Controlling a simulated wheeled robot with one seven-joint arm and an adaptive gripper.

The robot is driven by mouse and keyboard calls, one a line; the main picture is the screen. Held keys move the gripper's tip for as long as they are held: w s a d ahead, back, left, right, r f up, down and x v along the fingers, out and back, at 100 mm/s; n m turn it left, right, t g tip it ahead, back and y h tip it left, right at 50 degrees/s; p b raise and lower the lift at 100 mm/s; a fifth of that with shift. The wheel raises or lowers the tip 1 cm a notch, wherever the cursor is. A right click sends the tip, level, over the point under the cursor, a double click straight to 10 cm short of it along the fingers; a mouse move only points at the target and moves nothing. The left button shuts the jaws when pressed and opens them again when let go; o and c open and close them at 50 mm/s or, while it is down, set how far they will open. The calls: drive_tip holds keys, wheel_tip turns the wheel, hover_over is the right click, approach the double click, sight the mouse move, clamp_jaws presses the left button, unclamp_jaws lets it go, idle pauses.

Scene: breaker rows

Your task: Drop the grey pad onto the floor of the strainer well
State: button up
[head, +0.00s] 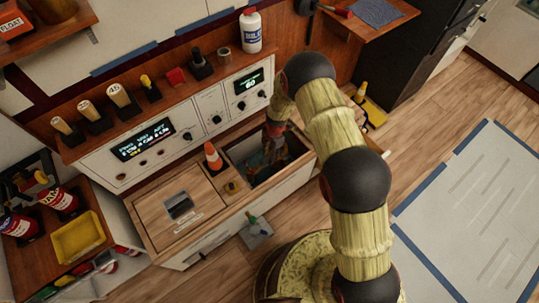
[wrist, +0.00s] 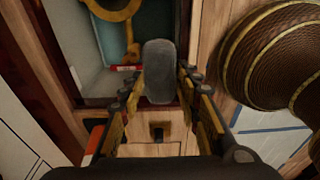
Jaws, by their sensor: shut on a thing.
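The grey pad (wrist: 159,70) is upright between the fingertips of my gripper (wrist: 158,85), which is shut on it. In the head view my gripper (head: 275,132) points down into the open strainer well (head: 238,153), and the pad cannot be made out there. In the wrist view the well (wrist: 88,52) has pale walls and lies behind and left of the pad. A yellow ring with a stem (wrist: 112,12) shows inside it. The pad overlaps the well's near right edge in this view; its height above the floor cannot be told.
A wooden lid panel (head: 170,222) lies left of the well. An orange cone (head: 213,157) stands by the well's left edge. The control panel (head: 195,125) with knobs rises behind.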

wheel_tip(320, 180, down, 7)
drive_tip(key=b, duration=0.5)
drive_tip(key=o, duration=1.1)
drive_tip(key=shift+o, duration=0.7)
drive_tip(key=shift+r, duration=0.1)
drive_tip(key=r, duration=0.7)
drive_tip(key=d+r, duration=0.1)
drive_tip(key=r, duration=0.3)
drive_tip(key=shift+w+d+r, duration=0.1)
drive_tip(key=shift+w+r, duration=0.25)
drive_tip(key=shift+w, duration=0.05)
